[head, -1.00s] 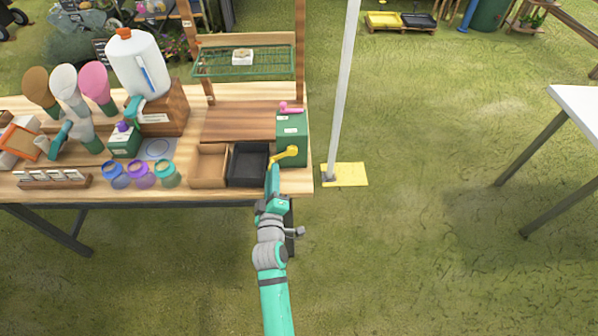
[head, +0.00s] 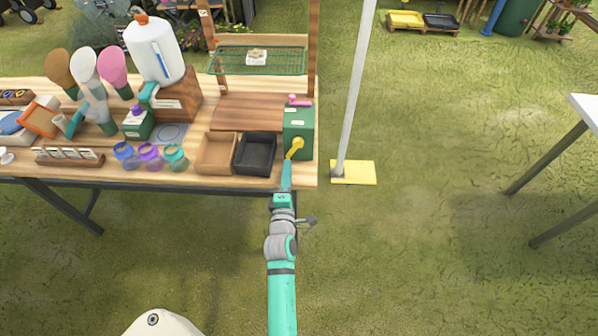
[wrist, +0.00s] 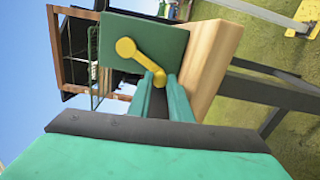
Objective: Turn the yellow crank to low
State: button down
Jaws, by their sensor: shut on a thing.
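The yellow crank (head: 296,145) is on the front face of a green box (head: 305,126) at the right end of the wooden table. Its arm slants down and slightly left from its hub in the head view. In the wrist view the round hub of the yellow crank (wrist: 126,47) and its bent arm show clearly against the green box (wrist: 108,65). My gripper (head: 287,164) reaches up from below. Its two teal fingers (wrist: 165,82) are shut on the free end of the crank, which is partly hidden between them. Low and high marks are not readable.
A black tray (head: 244,165) and a brown tray (head: 204,164) sit left of the box. A pink handle (head: 299,98) is on top of the box. A white pole with a yellow base (head: 358,173) stands right of the table.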

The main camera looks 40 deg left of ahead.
jog(key=shift+f, duration=0.1)
dwell(0.3)
jog(key=c, duration=1.6)
grip_release()
jog(key=shift+w, duration=0.1)
jog(key=shift+d, duration=0.1)
